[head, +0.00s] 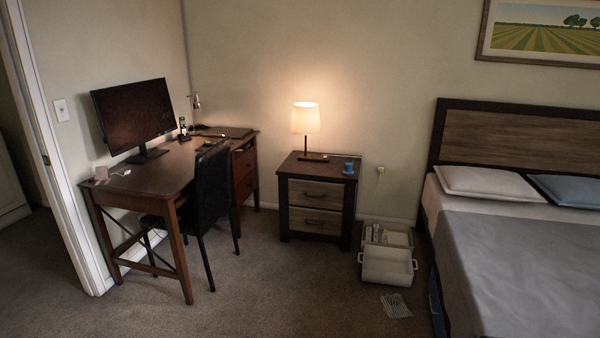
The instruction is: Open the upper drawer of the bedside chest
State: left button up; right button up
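The bedside chest (284,212) stands against the back wall, between the desk and the bed. It has a dark frame and two lighter wood drawer fronts. The upper drawer (300,191) looks shut, with a dark handle at its middle. The lower drawer (300,222) below it also looks shut. Neither of my grippers shows in the head view, so their state is not visible.
A lit lamp (306,118) and a blue cup (349,168) stand on the chest. An open white box (387,266) sits on the floor at its right. A black chair (212,190) and desk (165,165) are left. Carpet before the chest is clear.

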aim_at(316, 194)
jog(key=i+z, duration=0.2)
jog(key=i, duration=0.95)
jog(key=i+j+z, duration=0.2)
jog(key=i, duration=0.95)
jog(key=i+l, duration=0.05)
